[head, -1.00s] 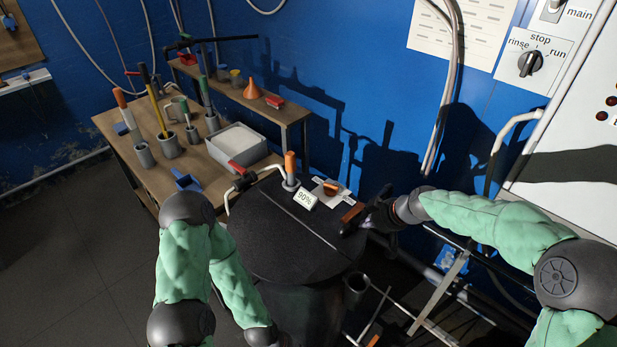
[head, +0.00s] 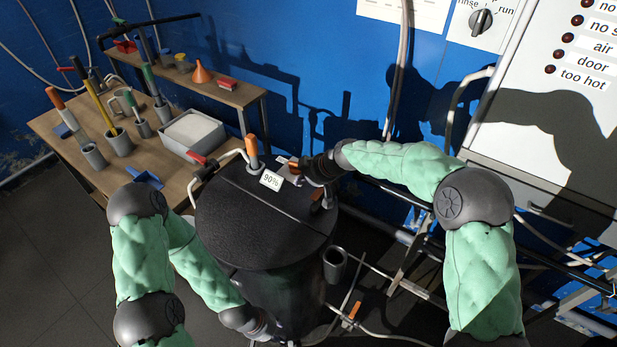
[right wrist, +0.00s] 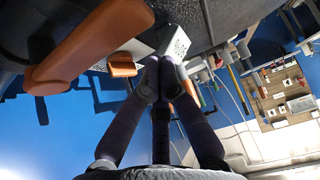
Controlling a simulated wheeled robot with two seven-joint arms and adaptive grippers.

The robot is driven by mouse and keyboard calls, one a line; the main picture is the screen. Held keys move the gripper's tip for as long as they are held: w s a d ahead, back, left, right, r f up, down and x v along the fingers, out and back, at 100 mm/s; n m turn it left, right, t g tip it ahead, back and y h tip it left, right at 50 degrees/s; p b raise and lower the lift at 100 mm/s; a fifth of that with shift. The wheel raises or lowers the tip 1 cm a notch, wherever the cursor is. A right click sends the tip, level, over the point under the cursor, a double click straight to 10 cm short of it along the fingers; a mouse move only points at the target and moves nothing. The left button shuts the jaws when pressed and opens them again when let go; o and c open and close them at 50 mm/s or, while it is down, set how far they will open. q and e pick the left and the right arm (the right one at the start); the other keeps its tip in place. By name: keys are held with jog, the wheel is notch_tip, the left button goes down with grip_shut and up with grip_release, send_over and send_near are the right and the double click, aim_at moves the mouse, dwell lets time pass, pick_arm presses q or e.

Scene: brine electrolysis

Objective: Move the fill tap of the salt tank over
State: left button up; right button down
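The salt tank is a black drum with a round dark lid (head: 250,222) and a white "90%" card (head: 271,180). An upright orange handle (head: 251,146) stands at its back edge beside a bent white pipe; I cannot tell for certain which handle is the fill tap. A brown-orange knob (head: 293,166) on a white plate is right of the card. My right gripper (head: 304,171) is at this knob; its fingertips (right wrist: 160,66) look together, with the knob (right wrist: 122,65) beside them and nothing clearly between. My left gripper (head: 268,327) is low in front of the drum, fingertips unclear.
A larger brown-orange handle (head: 318,193) is at the lid's right edge, large in the right wrist view (right wrist: 92,46). A wooden table (head: 85,168) with cups and a grey tub (head: 193,133) stands left. Pipes and frames crowd the right.

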aim_at(322, 189)
jog(key=shift+s+d, duration=0.55)
jog(key=shift+d, duration=0.3)
jog(key=shift+s+d, duration=0.55)
jog(key=shift+d, duration=0.3)
jog(key=shift+b, duration=0.4)
